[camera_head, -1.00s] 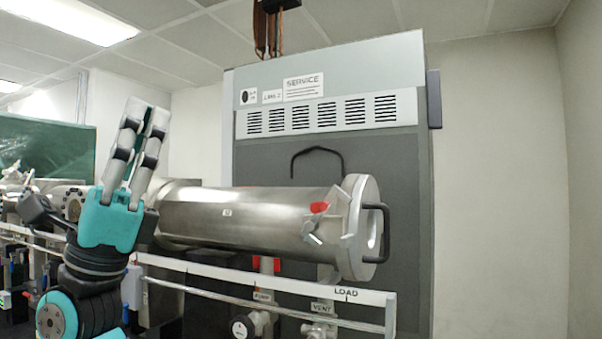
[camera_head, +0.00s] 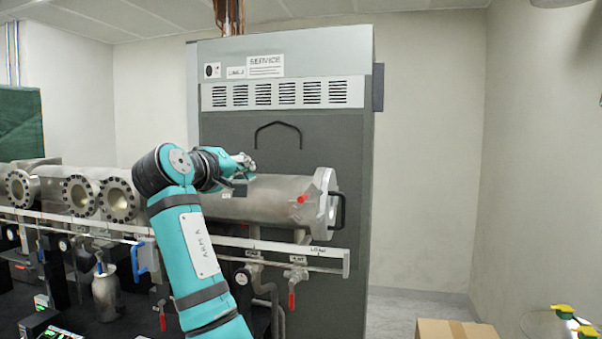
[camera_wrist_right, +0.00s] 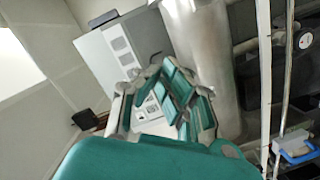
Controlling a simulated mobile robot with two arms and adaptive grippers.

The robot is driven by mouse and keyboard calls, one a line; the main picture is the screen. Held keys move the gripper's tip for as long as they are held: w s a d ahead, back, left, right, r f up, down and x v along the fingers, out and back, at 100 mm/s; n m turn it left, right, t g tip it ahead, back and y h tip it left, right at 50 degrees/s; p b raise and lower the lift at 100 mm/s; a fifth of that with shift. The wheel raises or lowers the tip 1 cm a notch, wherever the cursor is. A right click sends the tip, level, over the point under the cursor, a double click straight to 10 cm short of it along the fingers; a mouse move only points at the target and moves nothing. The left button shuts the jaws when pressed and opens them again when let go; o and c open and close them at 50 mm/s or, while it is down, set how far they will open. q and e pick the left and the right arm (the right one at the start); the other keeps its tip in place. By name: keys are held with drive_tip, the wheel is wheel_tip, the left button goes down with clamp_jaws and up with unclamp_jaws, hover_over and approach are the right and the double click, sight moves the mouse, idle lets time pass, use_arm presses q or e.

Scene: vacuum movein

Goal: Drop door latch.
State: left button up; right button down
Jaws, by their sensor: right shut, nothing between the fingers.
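The door latch (camera_head: 302,199) is a small red-tipped lever by the round end door (camera_head: 327,206) of the steel load tube (camera_head: 267,204). The door has a black loop handle (camera_head: 341,210) and sits flush at the tube's right end. My right gripper (camera_head: 246,163) is shut and empty, near the tube's upper side, left of the latch and apart from it. In the right wrist view its fingers (camera_wrist_right: 172,94) show with the tube (camera_wrist_right: 205,62) beside them; I cannot make out the latch there. My left gripper is not in view.
A grey service cabinet (camera_head: 285,141) with a black handle stands behind the tube. A white rail marked LOAD (camera_head: 325,255) runs in front, with valves (camera_head: 292,285) below. Several flanged ports (camera_head: 118,200) line the left. A cardboard box (camera_head: 455,329) stands at the lower right.

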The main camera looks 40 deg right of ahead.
drive_tip(key=d+f+g+p, duration=0.1)
drive_tip(key=d+f+p, duration=0.3)
drive_tip(key=d+p, duration=0.3)
drive_tip(key=w+d, duration=0.1)
drive_tip(key=d, duration=0.4)
drive_tip(key=shift+d+f+g+p, duration=0.15)
drive_tip(key=shift+f+g+p, duration=0.15)
drive_tip(key=shift+p, duration=0.05)
drive_tip(key=shift+m, duration=0.3)
drive_tip(key=shift+s+d+m+b, duration=0.1)
drive_tip(key=shift+s+m+b, duration=0.1)
drive_tip(key=shift+m+b, duration=0.35)
drive_tip(key=shift+d+m, duration=0.1)
drive_tip(key=shift+m, duration=0.35)
